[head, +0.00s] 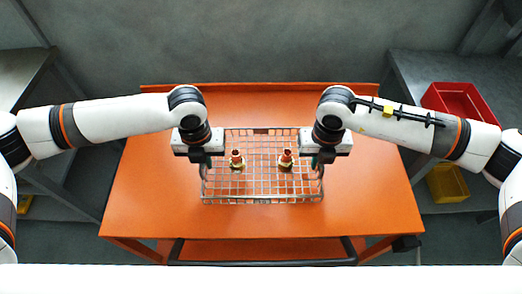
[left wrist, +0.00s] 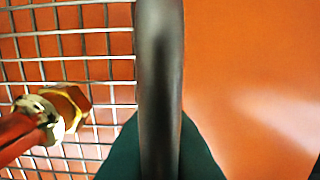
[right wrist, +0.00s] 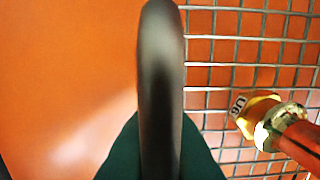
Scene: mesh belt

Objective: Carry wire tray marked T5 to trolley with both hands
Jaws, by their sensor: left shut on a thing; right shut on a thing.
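The wire tray (head: 262,199) is a silver mesh basket in the middle of the head view, over the orange trolley top (head: 150,190). I cannot tell whether it touches the top. Two copper-and-brass fittings stand in it, a left one (head: 237,160) and a right one (head: 286,159). No T5 mark is readable. My left gripper (head: 209,160) is shut on the tray's left side bar (left wrist: 160,70). My right gripper (head: 317,160) is shut on its right side bar (right wrist: 160,70). Green fingers flank the bar in both wrist views.
The trolley has a raised back edge (head: 260,90) and a dark front bar (head: 262,262). A grey bench (head: 430,115) on the right holds a red bin (head: 455,97) above a yellow bin (head: 447,184). Another grey bench (head: 20,75) stands left. The trolley top around the tray is clear.

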